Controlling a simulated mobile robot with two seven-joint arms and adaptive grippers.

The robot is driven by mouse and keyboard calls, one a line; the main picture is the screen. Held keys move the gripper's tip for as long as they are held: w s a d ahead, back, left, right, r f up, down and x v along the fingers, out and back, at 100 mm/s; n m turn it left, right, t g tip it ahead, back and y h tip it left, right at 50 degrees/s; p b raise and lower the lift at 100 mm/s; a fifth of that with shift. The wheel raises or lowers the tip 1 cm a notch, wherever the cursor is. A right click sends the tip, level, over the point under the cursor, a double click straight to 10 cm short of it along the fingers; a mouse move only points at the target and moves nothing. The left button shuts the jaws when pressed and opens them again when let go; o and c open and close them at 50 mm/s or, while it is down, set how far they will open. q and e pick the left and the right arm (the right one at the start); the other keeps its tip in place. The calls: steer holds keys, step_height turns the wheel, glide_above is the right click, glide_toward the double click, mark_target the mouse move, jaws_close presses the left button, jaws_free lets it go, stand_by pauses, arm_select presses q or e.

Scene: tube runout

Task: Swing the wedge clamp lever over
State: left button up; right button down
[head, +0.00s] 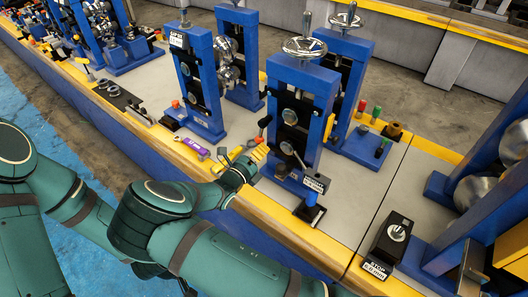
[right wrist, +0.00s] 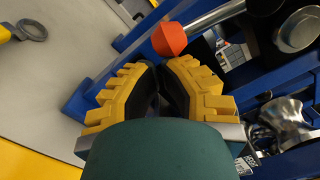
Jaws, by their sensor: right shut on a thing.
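The wedge clamp lever shows in the right wrist view as a silver rod with an orange-red faceted knob (right wrist: 170,38), just beyond my fingertips. In the head view the red knob (head: 258,140) is at the front left of the blue roll stand (head: 301,105). My right gripper (head: 259,153) reaches in low from the left, beside this stand. My left gripper is not seen.
More blue stands (head: 200,85) with rollers and handwheels line the bench (head: 350,190). A black block (head: 388,243) with a knob and a stop label is at the front right. A purple piece (head: 195,147) lies left.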

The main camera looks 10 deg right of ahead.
steer(key=w+a+r+m+b, duration=0.1)
steer(key=w+a+r+m, duration=0.4)
steer(key=m, duration=0.8)
steer(key=shift+w+a+r+h, duration=0.15)
steer(key=shift+w+a+h, duration=0.2)
steer(key=shift+w, duration=0.8)
steer(key=shift+m, duration=0.3)
